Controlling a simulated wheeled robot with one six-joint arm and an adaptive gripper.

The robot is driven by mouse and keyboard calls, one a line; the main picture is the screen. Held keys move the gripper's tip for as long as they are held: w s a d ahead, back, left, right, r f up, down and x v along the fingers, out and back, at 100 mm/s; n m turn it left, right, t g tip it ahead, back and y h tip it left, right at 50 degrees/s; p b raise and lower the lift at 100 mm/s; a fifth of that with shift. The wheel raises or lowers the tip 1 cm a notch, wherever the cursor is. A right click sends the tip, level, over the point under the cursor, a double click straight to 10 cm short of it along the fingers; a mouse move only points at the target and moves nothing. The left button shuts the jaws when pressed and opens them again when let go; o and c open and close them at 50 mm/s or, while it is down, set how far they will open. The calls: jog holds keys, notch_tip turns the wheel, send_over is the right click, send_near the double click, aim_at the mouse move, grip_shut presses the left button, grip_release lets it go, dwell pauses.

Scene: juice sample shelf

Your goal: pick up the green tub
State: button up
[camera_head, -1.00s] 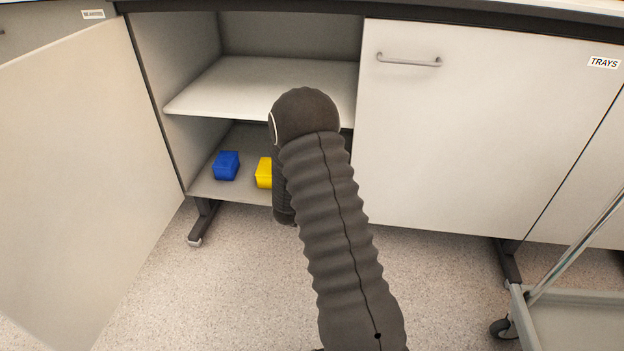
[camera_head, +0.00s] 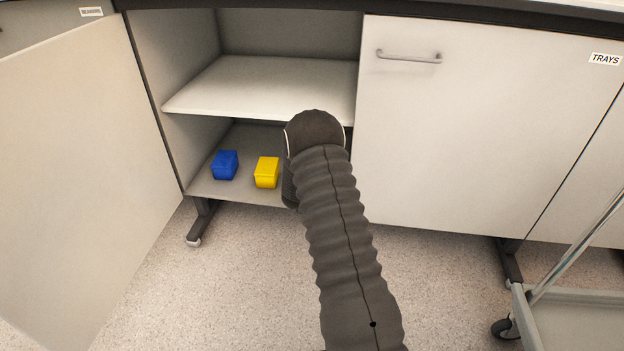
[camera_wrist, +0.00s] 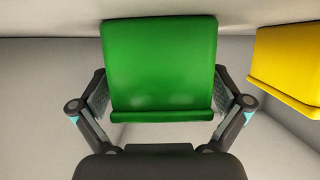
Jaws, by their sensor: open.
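The green tub (camera_wrist: 160,62) fills the middle of the wrist view, with its lipped edge toward me. My gripper (camera_wrist: 161,100) is open, with one finger on each side of the tub near that edge. The gaps there are small, and I cannot tell whether the fingers touch it. In the head view my arm hides both the green tub and my gripper. The yellow tub (camera_head: 267,172) stands on the lower shelf left of my arm. It also shows at the right of the wrist view (camera_wrist: 288,65).
A blue tub (camera_head: 225,165) stands left of the yellow one on the lower shelf (camera_head: 240,194). The empty upper shelf (camera_head: 262,88) is above. An open door (camera_head: 75,170) is at left, a closed door (camera_head: 470,140) at right, and a trolley (camera_head: 575,300) at lower right.

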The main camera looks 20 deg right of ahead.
jog(key=c, duration=1.1)
